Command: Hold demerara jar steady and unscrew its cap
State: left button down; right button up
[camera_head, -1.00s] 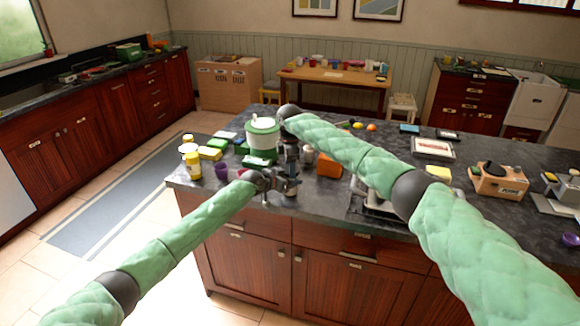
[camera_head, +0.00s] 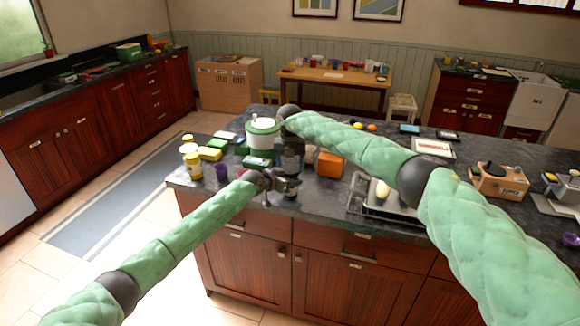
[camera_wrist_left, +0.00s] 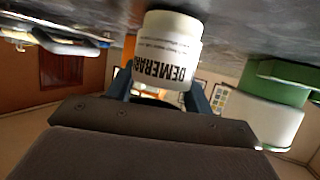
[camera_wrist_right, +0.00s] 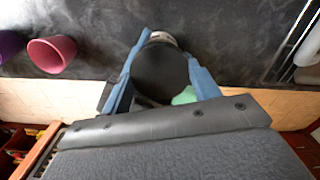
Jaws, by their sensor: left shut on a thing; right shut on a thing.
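The demerara jar (camera_wrist_left: 166,52) is white with black lettering and appears upside down in the left wrist view. My left gripper (camera_wrist_left: 168,98) is shut around its body, one finger on each side. In the right wrist view the jar's dark round cap (camera_wrist_right: 160,74) sits between the blue fingers of my right gripper (camera_wrist_right: 160,80), which is shut on it from above. In the head view my left gripper (camera_head: 272,184) is near the counter's front edge and my right gripper (camera_head: 290,150) is directly above it. The jar is mostly hidden there by the grippers.
A white and green canister (camera_head: 262,134) stands behind the grippers. Yellow jars (camera_head: 192,166) and a purple cup (camera_head: 222,171) are to the left. An orange box (camera_head: 331,164) and a metal tray (camera_head: 372,208) are to the right. The counter's front edge is close.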

jog(key=shift+r, duration=0.1)
jog(key=o, duration=1.1)
